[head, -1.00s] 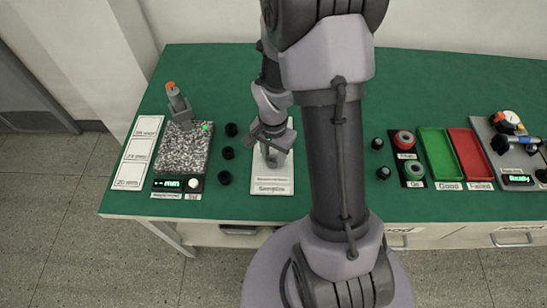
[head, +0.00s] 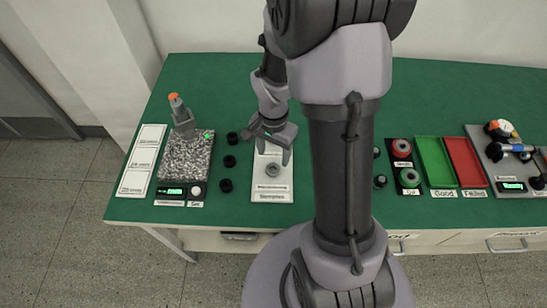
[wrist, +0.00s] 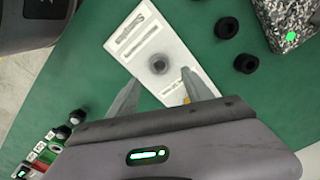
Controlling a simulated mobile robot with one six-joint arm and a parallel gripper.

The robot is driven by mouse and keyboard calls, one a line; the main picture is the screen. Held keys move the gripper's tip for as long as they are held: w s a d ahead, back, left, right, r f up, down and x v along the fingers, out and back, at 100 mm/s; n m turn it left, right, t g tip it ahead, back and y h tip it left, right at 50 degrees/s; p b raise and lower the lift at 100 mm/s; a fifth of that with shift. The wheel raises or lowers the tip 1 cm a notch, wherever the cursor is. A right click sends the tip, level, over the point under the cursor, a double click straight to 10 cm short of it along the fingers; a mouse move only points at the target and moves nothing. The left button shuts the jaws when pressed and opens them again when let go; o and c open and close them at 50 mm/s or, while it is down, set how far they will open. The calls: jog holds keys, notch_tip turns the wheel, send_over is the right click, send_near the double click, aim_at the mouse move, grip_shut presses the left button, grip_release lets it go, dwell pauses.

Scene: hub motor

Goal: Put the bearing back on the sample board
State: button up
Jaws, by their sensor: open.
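The bearing (head: 272,170) is a small grey ring lying on the white sample board (head: 272,196), near the board's middle. In the wrist view the bearing (wrist: 158,63) lies flat on the board (wrist: 145,30), just beyond my fingertips. My gripper (head: 272,159) is open and empty, just above and behind the bearing. In the wrist view my gripper's fingers (wrist: 160,88) are spread wide, one on each side of the board's lower part, apart from the bearing. A small orange-yellow mark shows on the board near the right finger.
Several black rings (head: 230,161) stand left of the board, beside a granite block (head: 187,157) with a display. White labelled cards (head: 142,160) lie at the far left. Green (head: 435,163) and red (head: 465,163) trays sit right, past red and green buttons. Green table is clear behind the board.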

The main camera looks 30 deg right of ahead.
jog(key=s+a+r+n+t+p, duration=0.1)
jog(key=a+r+n+t+p, duration=0.3)
jog(key=r, duration=1.1)
jog(key=s+a+r+n+t+y+b, duration=0.1)
jog(key=s+a+r+n, duration=0.3)
jog(key=s+a+r, duration=0.6)
jog(key=shift+s+a+r+t+y+b, duration=0.3)
jog(key=shift+a+t+y+b, duration=0.15)
jog(key=shift+b, duration=0.3)
jog(key=shift+f+b, duration=0.5)
